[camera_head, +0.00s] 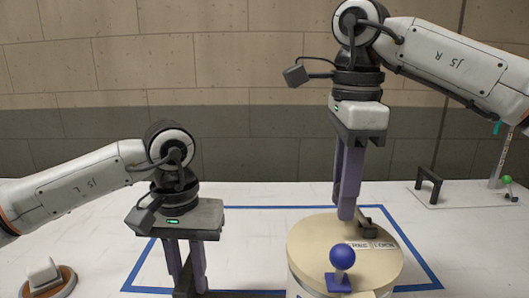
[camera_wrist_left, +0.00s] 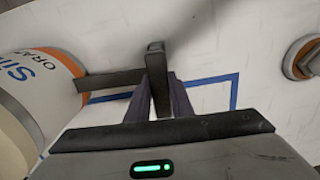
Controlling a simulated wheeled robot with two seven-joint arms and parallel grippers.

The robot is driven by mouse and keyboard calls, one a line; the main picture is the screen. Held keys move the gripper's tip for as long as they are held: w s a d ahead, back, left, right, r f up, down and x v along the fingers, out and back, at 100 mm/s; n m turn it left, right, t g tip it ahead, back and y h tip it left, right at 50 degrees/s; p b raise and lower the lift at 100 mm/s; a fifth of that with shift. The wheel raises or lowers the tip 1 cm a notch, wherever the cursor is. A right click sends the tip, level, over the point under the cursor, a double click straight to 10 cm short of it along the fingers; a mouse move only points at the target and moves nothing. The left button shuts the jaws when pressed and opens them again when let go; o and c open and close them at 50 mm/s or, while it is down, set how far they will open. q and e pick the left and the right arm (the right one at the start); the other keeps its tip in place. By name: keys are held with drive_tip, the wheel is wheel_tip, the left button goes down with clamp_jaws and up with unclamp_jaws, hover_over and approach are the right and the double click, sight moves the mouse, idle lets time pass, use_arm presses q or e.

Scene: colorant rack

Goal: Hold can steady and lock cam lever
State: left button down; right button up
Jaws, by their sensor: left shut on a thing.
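The can (camera_head: 306,250) stands at the table's front, right of middle. Its cream lid carries a blue ball knob (camera_head: 342,256), a FREE/LOCK label (camera_head: 371,245) and a short dark cam lever (camera_head: 368,228). A dark handle bar (camera_wrist_left: 108,82) runs from the can's side. My left gripper (camera_head: 188,288) is shut on the bar's upright end, left of the can; its fingers (camera_wrist_left: 160,100) straddle it. My right gripper (camera_head: 346,214) points down over the lid, its tips just left of the lever. Its fingers overlap in view, so its opening and any contact are unclear.
Blue tape (camera_head: 137,277) outlines a square on the white table around the can. A round brown-rimmed base with a white block (camera_head: 44,274) sits at front left. A plate with a dark handle (camera_head: 428,183) and a green-knobbed part (camera_head: 507,181) lies at back right.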

drive_tip(key=shift+d, duration=0.1)
clamp_jaws()
drive_tip(key=shift+d+r, duration=0.3)
drive_tip(key=shift+d, duration=0.2)
drive_tip(key=shift+d+r, duration=0.25)
drive_tip(key=shift+d, duration=0.35)
drive_tip(key=shift+d+r, duration=0.35)
drive_tip(key=shift+d, duration=0.65)
drive_tip(key=shift+s+d, duration=0.1)
drive_tip(key=shift+d, duration=0.75)
